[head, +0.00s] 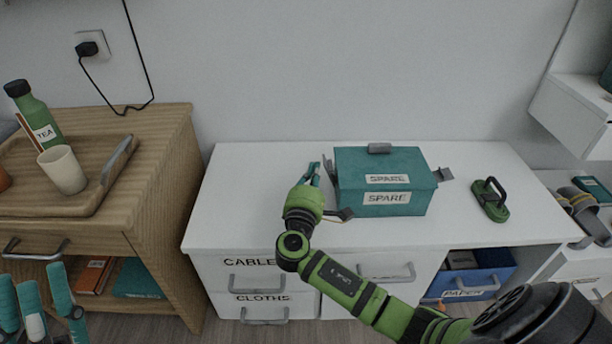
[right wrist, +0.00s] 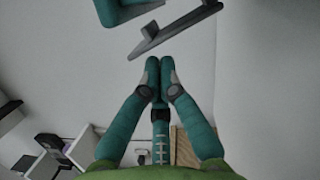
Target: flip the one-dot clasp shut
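A teal box (head: 383,185) with SPARE labels stands on the white desk, its lid down. A grey clasp (head: 443,174) sticks out from its right side. Another grey clasp (head: 328,168) sticks out at its left side, partly behind my right gripper. No dots can be made out on either. My right gripper (head: 313,172) is just left of the box, fingertips together and empty. In the right wrist view its fingertips (right wrist: 160,62) lie just below a dark clasp bar (right wrist: 175,29), apparently apart from it. My left gripper (head: 36,290) is at the lower left, fingers spread and empty.
A green-based tool with a dark handle (head: 490,198) stands right of the box. A wooden cabinet (head: 160,160) with a tray, cup and bottle is at the left. Drawers (head: 262,283) are below the desk top. The desk's left part is clear.

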